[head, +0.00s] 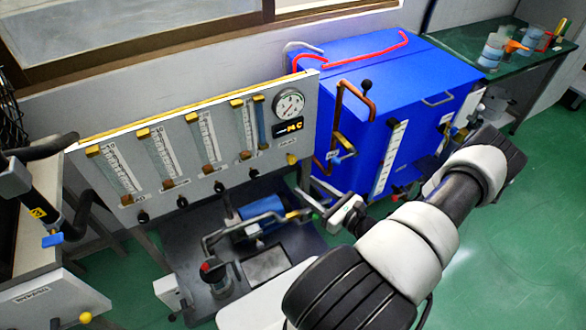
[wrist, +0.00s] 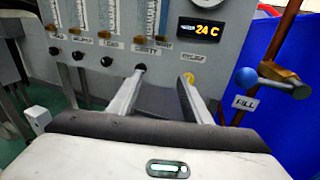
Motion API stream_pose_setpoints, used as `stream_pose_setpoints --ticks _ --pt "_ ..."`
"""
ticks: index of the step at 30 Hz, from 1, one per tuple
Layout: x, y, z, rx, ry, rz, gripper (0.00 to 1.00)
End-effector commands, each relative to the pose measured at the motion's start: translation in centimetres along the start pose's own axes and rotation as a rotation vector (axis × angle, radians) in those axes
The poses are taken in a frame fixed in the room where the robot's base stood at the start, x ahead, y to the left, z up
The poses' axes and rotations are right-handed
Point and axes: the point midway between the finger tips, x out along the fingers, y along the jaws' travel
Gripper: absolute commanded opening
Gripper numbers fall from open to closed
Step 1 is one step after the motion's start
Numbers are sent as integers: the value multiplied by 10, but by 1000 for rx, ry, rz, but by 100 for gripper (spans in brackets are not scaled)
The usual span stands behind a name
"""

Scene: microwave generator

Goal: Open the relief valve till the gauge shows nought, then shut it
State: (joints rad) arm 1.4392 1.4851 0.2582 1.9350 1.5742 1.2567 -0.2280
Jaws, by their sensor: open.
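A round white dial gauge (head: 289,103) is at the upper right of the grey panel in the head view. The right fingertip appears close to the yellow knob; contact cannot be told.
A display (wrist: 206,29) reads 24 C. Several black knobs (head: 220,187) line the panel's lower edge beneath flow tubes. A blue-ball lever (wrist: 246,77) with a FILL label stands right of the panel, by the blue cabinet (head: 400,110). Pipes and a pump (head: 262,215) lie below.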

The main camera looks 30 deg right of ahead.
Motion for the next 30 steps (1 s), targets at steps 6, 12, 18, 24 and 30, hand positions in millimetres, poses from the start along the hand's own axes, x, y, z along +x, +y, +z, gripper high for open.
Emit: stream_pose_setpoints --ticks 6,12,18,24,30 --pt "-20 -30 -47 130 -73 -263 45" --pt "-10 -37 -49 141 -80 -290 45" --pt "27 -47 -48 140 -80 -286 45" --pt "70 -59 -46 140 -79 -285 45" --pt "109 -71 -44 140 -79 -284 45"
